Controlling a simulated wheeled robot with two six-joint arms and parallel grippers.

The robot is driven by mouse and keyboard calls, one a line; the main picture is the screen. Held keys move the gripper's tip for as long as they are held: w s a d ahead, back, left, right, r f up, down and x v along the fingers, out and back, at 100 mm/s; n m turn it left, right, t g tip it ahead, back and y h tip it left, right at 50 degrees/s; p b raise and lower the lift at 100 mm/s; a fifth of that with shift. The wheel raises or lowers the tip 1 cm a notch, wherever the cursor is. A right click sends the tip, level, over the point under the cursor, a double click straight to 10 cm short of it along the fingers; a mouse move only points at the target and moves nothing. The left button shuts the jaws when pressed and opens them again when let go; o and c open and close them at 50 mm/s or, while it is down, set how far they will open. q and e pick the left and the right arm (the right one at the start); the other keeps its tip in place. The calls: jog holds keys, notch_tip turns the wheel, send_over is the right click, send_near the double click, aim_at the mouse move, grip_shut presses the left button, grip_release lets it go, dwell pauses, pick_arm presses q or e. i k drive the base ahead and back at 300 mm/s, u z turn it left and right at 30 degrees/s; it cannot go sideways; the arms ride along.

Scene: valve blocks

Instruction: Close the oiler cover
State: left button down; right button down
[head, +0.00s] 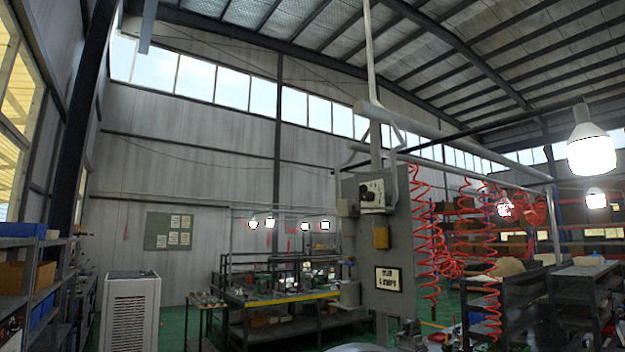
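I cannot make out an oiler or its cover in the head view. Neither of my grippers shows in it. The camera looks out and up across a workshop hall. At the bottom edge, a pale curved surface (357,347) is cut off by the frame, and I cannot tell what it is.
A grey control panel (388,240) hangs from a pipe frame near the middle. Red coiled hoses (430,230) hang to its right. A workbench (285,297) with a yellow edge stands behind. A white cabinet (130,312) and loaded shelves (35,285) are at left. Green floor shows between.

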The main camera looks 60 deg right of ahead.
aim_at(362, 189)
jog(key=u, duration=0.05)
jog(key=k, duration=0.95)
jog(key=z, duration=1.7)
jog(key=i, duration=1)
